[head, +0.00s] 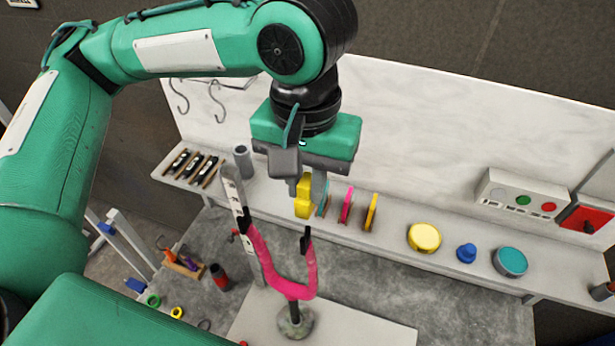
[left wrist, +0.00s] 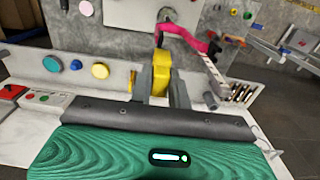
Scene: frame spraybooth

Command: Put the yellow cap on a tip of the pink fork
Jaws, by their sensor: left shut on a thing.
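The pink fork (head: 288,284) stands upright on a round grey base, its two arms ending in black tips. Its left tip (head: 244,220) is beside a grey ruler-like bar, and its right tip (head: 306,241) is free. My left gripper (head: 307,190) is shut on the yellow cap (head: 303,206), holding it in the air above the right tip in the picture. In the left wrist view the cap (left wrist: 161,70) sits between the fingers, with the pink fork (left wrist: 186,38) beyond it. The cap and fork look apart; the exact gap is unclear. My right gripper is out of view.
A pale shelf (head: 390,240) behind carries colored discs, a yellow round lid (head: 424,237), a blue knob (head: 466,253) and a teal lid (head: 510,261). A control box (head: 522,197) is at the right.

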